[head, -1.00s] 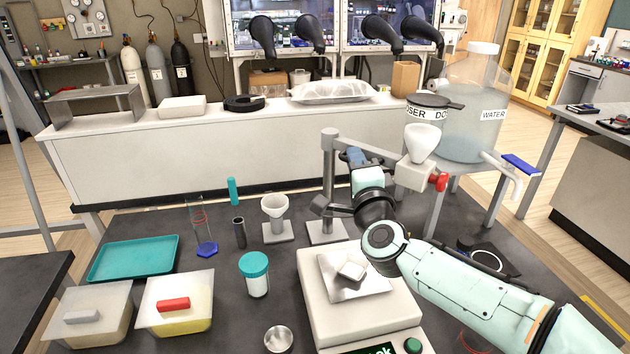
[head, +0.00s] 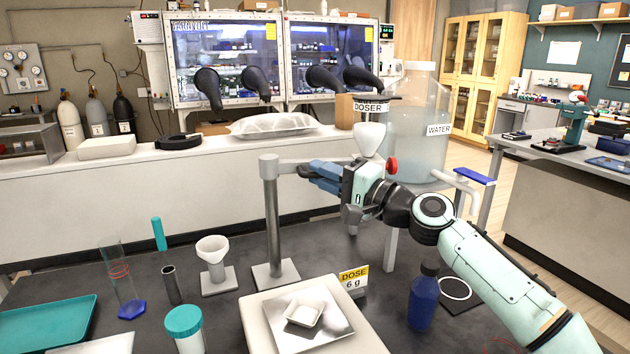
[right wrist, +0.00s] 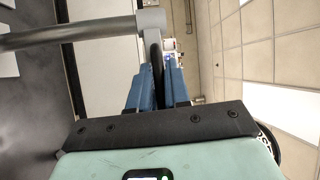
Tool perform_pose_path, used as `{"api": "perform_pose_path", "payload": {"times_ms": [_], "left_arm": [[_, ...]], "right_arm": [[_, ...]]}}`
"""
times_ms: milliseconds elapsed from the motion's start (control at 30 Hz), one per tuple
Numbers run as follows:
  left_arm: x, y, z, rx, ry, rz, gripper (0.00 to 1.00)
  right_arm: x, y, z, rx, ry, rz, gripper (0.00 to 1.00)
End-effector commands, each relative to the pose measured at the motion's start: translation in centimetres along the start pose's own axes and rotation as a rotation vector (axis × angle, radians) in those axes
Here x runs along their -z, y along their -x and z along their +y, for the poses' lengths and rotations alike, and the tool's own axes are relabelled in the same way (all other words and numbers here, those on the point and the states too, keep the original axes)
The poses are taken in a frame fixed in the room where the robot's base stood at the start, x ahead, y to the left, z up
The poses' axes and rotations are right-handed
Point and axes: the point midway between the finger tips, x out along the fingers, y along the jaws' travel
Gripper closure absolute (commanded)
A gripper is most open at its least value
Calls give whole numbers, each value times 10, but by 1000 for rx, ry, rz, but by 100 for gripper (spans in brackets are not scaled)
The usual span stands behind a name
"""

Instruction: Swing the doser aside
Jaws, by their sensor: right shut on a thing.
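The doser (head: 369,142), a white hopper with a dark lid and DOSER label, hangs on a grey swing arm from an upright post (head: 272,215). It stands behind and to the right of the balance pan (head: 325,333), which bears a small white weighing dish (head: 303,313). My right gripper (head: 318,172) has its blue fingers closed on the doser's swing arm, between post and hopper. In the right wrist view the fingers (right wrist: 157,85) pinch the dark arm near the grey post top (right wrist: 152,20). My gripper partly hides the arm. My left gripper is out of view.
A WATER carboy (head: 415,105) stands right behind the doser. A yellow DOSE 6 g sign (head: 353,280) and a blue bottle (head: 423,300) stand right of the balance. A funnel stand (head: 215,265), a teal-capped jar (head: 186,325) and a teal tray (head: 45,322) are at left.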

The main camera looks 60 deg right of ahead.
Motion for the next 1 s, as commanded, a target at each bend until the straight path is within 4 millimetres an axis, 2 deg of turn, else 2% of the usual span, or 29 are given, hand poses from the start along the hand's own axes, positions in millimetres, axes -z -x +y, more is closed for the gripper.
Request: {"api": "perform_pose_path", "payload": {"times_ms": [433, 467, 500, 533, 833, 1000], "left_arm": [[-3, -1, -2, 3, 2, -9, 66], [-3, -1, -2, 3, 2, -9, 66], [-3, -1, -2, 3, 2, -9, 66], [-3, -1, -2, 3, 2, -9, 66], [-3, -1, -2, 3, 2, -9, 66], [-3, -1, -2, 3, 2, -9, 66]], "right_arm": [[3, 1, -1, 3, -1, -3, 100], [3, 1, -1, 3, -1, -3, 80], [3, 1, -1, 3, -1, -3, 67], [3, 1, -1, 3, -1, -4, 64], [2, 2, 0, 2, -2, -6, 64], [4, 20, 0, 3, -3, -3, 64]]}}
